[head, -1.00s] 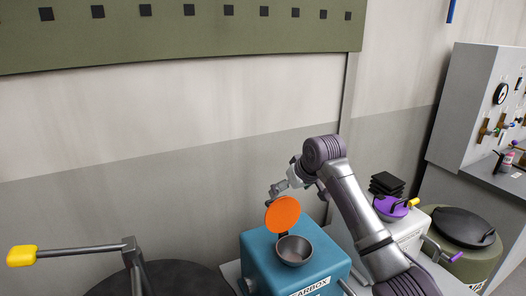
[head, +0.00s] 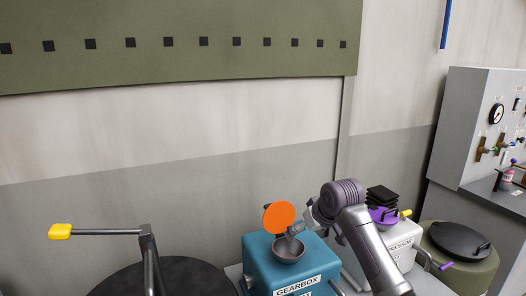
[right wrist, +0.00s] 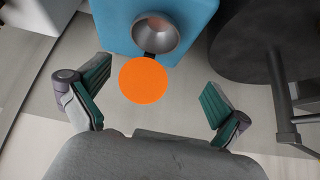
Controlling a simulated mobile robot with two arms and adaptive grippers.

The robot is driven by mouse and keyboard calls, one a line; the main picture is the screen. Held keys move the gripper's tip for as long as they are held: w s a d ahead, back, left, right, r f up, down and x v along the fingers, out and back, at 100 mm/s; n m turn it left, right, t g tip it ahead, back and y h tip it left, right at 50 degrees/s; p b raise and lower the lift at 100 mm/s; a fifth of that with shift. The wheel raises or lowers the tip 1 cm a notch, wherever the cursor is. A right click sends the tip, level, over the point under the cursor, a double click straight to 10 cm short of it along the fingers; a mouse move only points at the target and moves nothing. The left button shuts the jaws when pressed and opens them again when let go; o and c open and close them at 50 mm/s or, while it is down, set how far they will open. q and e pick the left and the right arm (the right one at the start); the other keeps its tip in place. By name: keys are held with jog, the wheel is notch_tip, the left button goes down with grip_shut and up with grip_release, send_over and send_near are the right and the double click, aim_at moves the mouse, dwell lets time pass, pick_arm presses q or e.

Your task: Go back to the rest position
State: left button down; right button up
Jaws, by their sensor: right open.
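My right gripper (head: 302,226) is by the blue gearbox (head: 262,262), close to its raised orange lid (head: 279,217) and metal funnel (head: 289,249) in the head view. In the right wrist view the right gripper (right wrist: 155,105) has its fingers wide apart with nothing held between them. The orange lid (right wrist: 143,80) shows beyond and between the fingertips, with the funnel (right wrist: 155,35) above it. Whether the gripper touches the lid is unclear. My left gripper is not in view.
A lever with a yellow handle (head: 60,231) rises beside a dark round drum top (head: 165,280) at left. A white box with a purple funnel (head: 383,216), a green drum (head: 462,262) and a grey gauge panel (head: 462,130) stand at right. The wall is behind.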

jog(key=s+d+f+g, duration=0.2)
jog(key=s+f, duration=1.7)
jog(key=s+d+f+m+h, duration=0.1)
jog(key=s+d, duration=0.2)
jog(key=s, duration=1)
jog(key=s+d+f+m+h, duration=0.15)
jog(key=s+d, duration=0.25)
jog(key=s, duration=0.9)
notch_tip(320, 180, down, 26)
jog(key=s+g+b, duration=0.1)
jog(key=g+b, duration=0.1)
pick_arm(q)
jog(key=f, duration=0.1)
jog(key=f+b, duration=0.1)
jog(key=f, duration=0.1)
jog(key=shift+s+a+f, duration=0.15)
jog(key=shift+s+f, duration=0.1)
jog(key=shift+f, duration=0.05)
pick_arm(e)
jog(key=s+d+f+g, duration=0.1)
jog(key=s+d+f, duration=0.1)
jog(key=s+f, duration=1.5)
notch_tip(320, 180, down, 2)
jog(key=shift+d+f, duration=0.2)
jog(key=shift+d, duration=0.15)
